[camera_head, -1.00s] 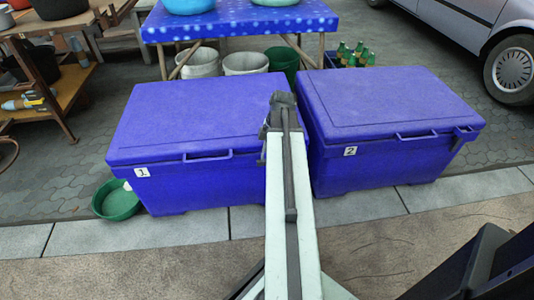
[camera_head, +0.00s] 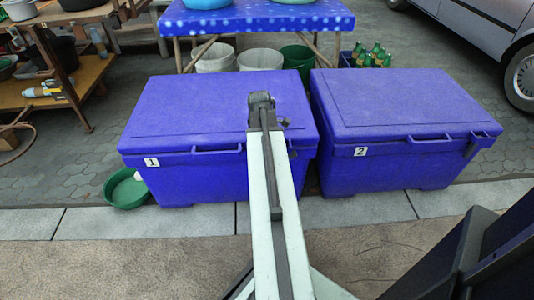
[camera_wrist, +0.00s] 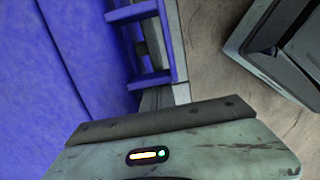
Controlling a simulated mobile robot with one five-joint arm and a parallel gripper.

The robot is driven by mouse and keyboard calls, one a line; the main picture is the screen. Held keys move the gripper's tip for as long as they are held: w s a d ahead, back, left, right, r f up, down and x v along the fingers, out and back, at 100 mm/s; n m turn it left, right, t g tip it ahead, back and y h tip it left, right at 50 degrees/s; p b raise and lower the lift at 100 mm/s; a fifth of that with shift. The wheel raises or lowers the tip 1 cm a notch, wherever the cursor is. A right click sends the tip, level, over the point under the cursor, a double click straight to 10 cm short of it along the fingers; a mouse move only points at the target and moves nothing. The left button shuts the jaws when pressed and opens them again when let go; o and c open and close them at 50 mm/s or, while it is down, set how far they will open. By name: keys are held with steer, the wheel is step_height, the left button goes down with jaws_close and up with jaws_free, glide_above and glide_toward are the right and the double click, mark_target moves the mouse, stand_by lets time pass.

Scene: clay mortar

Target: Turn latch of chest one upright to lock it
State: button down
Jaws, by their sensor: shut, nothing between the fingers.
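Chest one (camera_head: 195,178), a closed blue chest labelled 1, stands left of centre in the head view. A small dark piece (camera_head: 291,151), seemingly its latch, shows at the right of its front, just right of my arm; how it is turned is too small to tell. My gripper (camera_head: 262,103) is above the chest's right part; its fingertips are hidden there. In the wrist view my gripper (camera_wrist: 165,122) is shut and empty. A blue chest surface (camera_wrist: 45,110) lies to its left, with a blue bracket (camera_wrist: 150,79) ahead of it, apart from the gripper.
Chest two (camera_head: 385,175), also blue and closed, stands close on the right, with a narrow gap between. A green basin (camera_head: 124,190) sits left of chest one. A blue-covered table (camera_head: 250,20) and bins (camera_head: 262,56) stand behind. The pavement in front is clear.

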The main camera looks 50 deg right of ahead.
steer(key=shift+f+b, duration=0.45)
steer(key=shift+f, duration=0.35)
stand_by(0.4)
steer(key=w+a+r+p, duration=0.2)
steer(key=r+p, duration=0.4)
steer(key=w+a+r+p, duration=0.2)
steer(key=w+r+p, duration=0.1)
steer(key=r+p, duration=0.2)
steer(key=shift+a+r+p, duration=0.35)
steer(key=shift+r, duration=0.25)
